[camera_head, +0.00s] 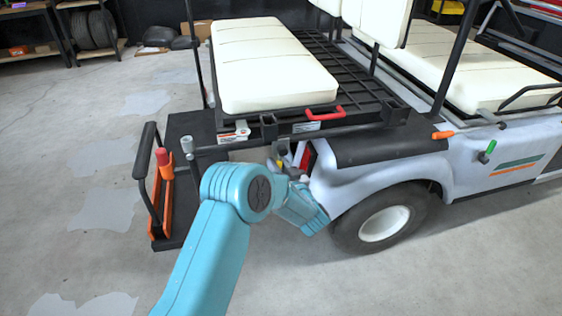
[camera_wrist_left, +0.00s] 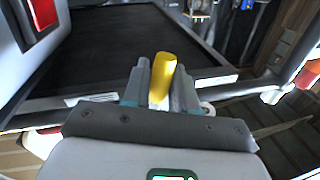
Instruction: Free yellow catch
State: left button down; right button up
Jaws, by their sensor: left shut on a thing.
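The yellow catch (camera_wrist_left: 161,75) shows in the left wrist view as a rounded yellow handle between the two grey fingers of my left gripper (camera_wrist_left: 159,82). The fingers are shut on it. In the head view my left gripper (camera_head: 281,160) reaches in at the cart's rear, under the rear seat deck. Only a small bit of yellow shows there, and the catch's base is hidden. My right gripper is in neither view.
A red handle (camera_head: 326,115) sits at the deck edge below the cream seat (camera_head: 268,62). Orange (camera_head: 443,135) and green (camera_head: 490,147) handles are on the cart's side. A red-tipped lever (camera_head: 162,157) stands by the rear step. A rear wheel (camera_head: 384,222) is right of my arm. Floor at left is clear.

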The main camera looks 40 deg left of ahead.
pick_arm(q)
jog(key=shift+s+a+r+m+t+p, duration=0.15)
jog(key=shift+s+a+m+p, duration=0.2)
jog(key=shift+m, duration=0.45)
jog(key=shift+s+a+r+m+t+p, duration=0.15)
jog(key=shift+m+p, duration=0.25)
jog(key=shift+m, duration=0.4)
jog(key=shift+s+a+r+m+t+p, duration=0.1)
jog(key=shift+s+m+p, duration=0.25)
jog(key=shift+m, duration=0.45)
jog(key=c, duration=1)
grip_release()
jog(key=p+v, duration=0.1)
jog(key=v, duration=0.4)
jog(key=p+v, duration=0.1)
jog(key=v, duration=0.4)
jog(key=p+v, duration=0.1)
jog(key=v, duration=0.5)
jog(key=shift+d+f, duration=0.1)
jog(key=shift+f, duration=0.25)
